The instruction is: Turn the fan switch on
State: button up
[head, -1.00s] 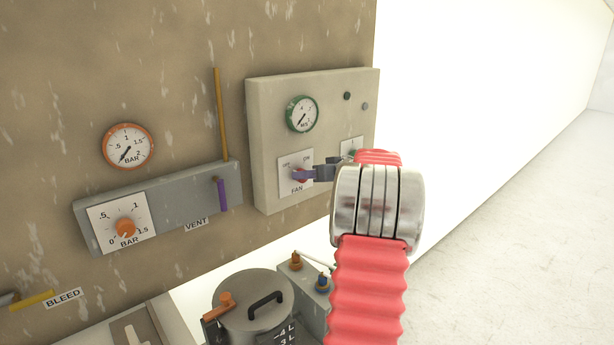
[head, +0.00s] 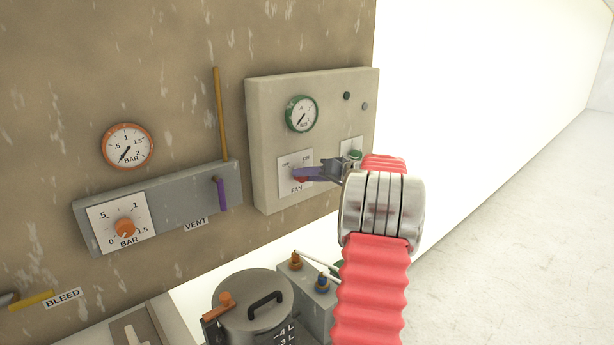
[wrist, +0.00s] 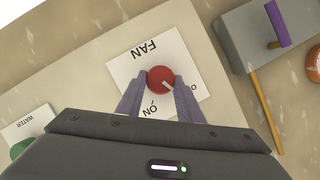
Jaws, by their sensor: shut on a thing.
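The fan switch is a red round knob (wrist: 158,76) on a white plate (wrist: 125,70) marked FAN, OFF and ON. In the wrist view the plate appears upside down, with ON at lower left and OFF at right, partly covered by a finger. The knob's white pointer line slants to the lower right, on the OFF side. My gripper (wrist: 162,80) is shut on the knob, one purple finger on each side. In the head view my gripper (head: 304,175) reaches the knob from the right and hides most of it.
The pale panel (head: 264,130) also bears a green-rimmed gauge (head: 302,114) and a green knob (head: 355,154) close beside my gripper. A grey box (head: 170,205) with an orange dial and purple vent lever is at left. A lidded pot (head: 250,310) stands below.

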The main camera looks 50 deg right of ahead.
jog(key=m+t+y, duration=0.1)
jog(key=m, duration=0.3)
jog(key=f+m+t+y, duration=0.1)
jog(key=m+t, duration=0.1)
jog(key=m, duration=0.1)
jog(key=m+t, duration=0.1)
jog(key=m, duration=0.3)
jog(key=shift+s+d+f+m+t+y, duration=0.1)
jog(key=shift+d+f+m+t+y, duration=0.05)
jog(key=shift+d+m+t+y, duration=0.2)
dwell(0.5)
jog(key=o, duration=1.1)
jog(key=shift+a, duration=0.1)
jog(key=shift+c, duration=0.2)
jog(key=s+d+f, duration=0.1)
jog(key=s+d, duration=0.1)
jog(key=s, duration=1.1)
jog(key=shift+s+f, duration=0.2)
jog(key=shift+s, duration=0.05)
